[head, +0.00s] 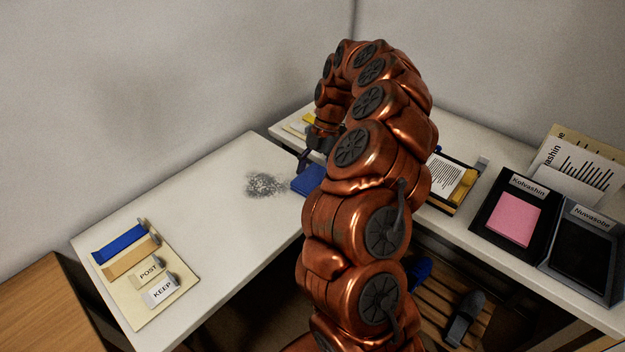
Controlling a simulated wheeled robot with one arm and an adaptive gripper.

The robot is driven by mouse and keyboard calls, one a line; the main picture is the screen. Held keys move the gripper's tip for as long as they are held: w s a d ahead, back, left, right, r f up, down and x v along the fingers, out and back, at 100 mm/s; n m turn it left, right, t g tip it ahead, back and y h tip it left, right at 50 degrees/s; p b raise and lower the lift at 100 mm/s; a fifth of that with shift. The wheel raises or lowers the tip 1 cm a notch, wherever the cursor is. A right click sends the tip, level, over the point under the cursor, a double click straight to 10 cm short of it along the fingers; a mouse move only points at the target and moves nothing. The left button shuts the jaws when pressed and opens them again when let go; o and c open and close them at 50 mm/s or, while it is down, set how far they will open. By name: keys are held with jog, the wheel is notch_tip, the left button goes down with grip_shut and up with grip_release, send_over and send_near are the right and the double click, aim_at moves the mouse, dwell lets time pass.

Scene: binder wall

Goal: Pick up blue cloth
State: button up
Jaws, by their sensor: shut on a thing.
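The blue cloth (309,178) lies at the inner edge of the white table, right of a grey smudge (265,185). It looks like a flat folded pad, and my arm hides its right part. My gripper (304,163) is at the cloth's upper left edge, pointing down, and is shut on the cloth. The contact is small in the picture, and I cannot tell whether the cloth is clear of the table.
Black trays marked Kolvashin (485,244) and Nuwasobe (565,270) stand at the right. A wooden slatted surface (435,310) with dark items is below. Walls close the back.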

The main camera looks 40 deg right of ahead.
aim_at(309, 179)
jog(key=shift+r, duration=0.1)
jog(key=shift+r+b, duration=0.4)
jog(key=shift+r, duration=1.2)
jog(key=s+a+r+b, duration=0.1)
jog(key=s+a+b, duration=0.1)
jog(key=s, duration=1.3)
jog(key=shift+s+a+r, duration=0.15)
jog(key=shift+s+r, duration=0.15)
jog(key=shift+s, duration=0.1)
